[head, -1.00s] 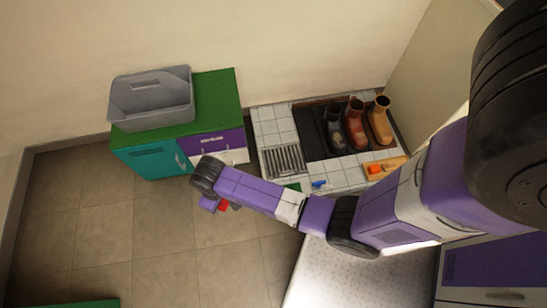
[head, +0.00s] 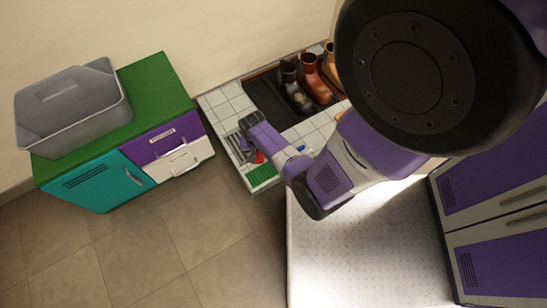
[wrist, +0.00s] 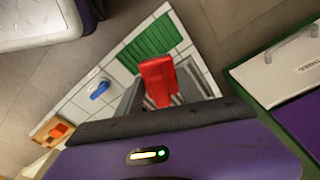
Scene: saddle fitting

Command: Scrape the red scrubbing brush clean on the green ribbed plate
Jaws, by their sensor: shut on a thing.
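My gripper (wrist: 152,95) is shut on the red scrubbing brush (wrist: 158,78), whose red body sticks out between the fingers in the wrist view. In the head view a bit of the red brush (head: 259,157) shows beside my gripper, over the tiled floor patch. The green ribbed plate (head: 262,175) lies on the white tiles near the patch's front corner. It also shows in the wrist view (wrist: 150,46), beyond the brush. The brush appears above the drain grate, beside the plate; I cannot tell its height. The bristles are hidden.
A blue brush (wrist: 100,90) lies on the tiles, with an orange object on a wooden tray (wrist: 55,133) farther off. Boots (head: 312,75) stand on a dark mat. A green-topped cabinet (head: 165,85) carrying a grey bin (head: 75,112) stands left; a pale bench (head: 345,245) is in front.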

